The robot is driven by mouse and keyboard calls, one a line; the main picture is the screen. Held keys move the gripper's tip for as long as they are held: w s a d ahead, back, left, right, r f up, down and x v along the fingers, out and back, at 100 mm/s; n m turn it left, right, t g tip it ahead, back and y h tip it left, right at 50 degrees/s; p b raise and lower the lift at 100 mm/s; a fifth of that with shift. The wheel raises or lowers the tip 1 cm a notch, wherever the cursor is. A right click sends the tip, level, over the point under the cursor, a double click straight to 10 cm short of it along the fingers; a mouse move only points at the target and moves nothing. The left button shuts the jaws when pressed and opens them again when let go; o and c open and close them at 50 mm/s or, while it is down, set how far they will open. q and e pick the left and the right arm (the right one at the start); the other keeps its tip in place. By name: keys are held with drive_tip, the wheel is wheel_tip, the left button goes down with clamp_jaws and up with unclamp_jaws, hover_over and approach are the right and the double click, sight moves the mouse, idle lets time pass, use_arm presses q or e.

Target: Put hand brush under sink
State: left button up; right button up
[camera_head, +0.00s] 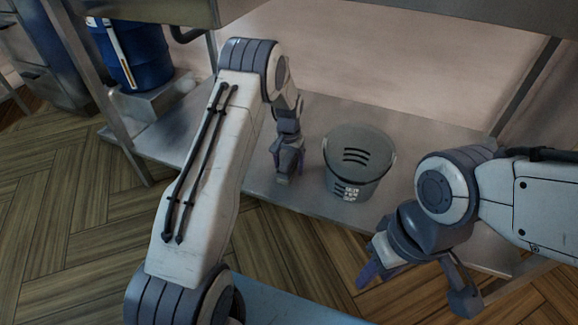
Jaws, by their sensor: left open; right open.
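I cannot make out a hand brush in the head view. The metal shelf (225,165) under the sink runs across the middle. My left gripper (287,172) is over this shelf, just left of a grey bucket. It points down and is open; its fingers are small and partly dark, and I see nothing held between them. My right gripper (412,285) is open and empty at the lower right, in front of the shelf's front edge, with its fingers spread wide.
The grey bucket (347,182) stands upright on the shelf. A blue barrel (133,50) stands at the upper left on a metal block (155,97). The sink's underside (400,12) hangs above. Metal legs stand at both sides. Wooden floor (60,215) is clear at left.

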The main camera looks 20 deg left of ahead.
use_arm(q)
wheel_tip(320, 180, up, 6)
drive_tip(key=p, duration=0.3)
drive_tip(key=shift+r, duration=0.25)
